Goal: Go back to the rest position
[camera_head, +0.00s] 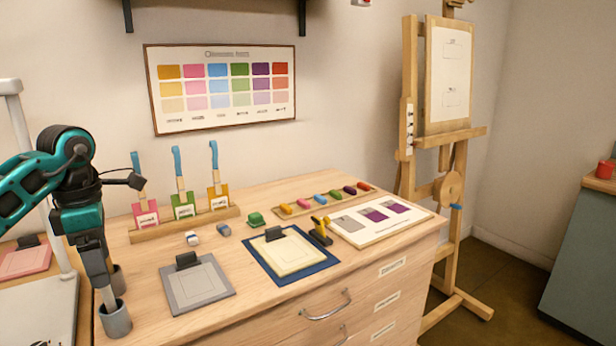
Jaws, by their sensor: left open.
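My left gripper (112,298) hangs at the left of the view on my teal and black arm, pointing down beside the left front corner of the wooden cabinet top (150,258). Its jaws are open and I see nothing held between them. Two grey rounded parts show at its lower end. The grey clipboard (203,287) lies to the right of the gripper, apart from it. My right gripper is not in view.
A wooden rack (188,222) with several blue-handled tools stands behind the gripper. A cream clipboard on a blue mat (270,270), a row of coloured sticks (303,203) and a swatch sheet (415,215) lie right. An easel (408,120) stands beyond.

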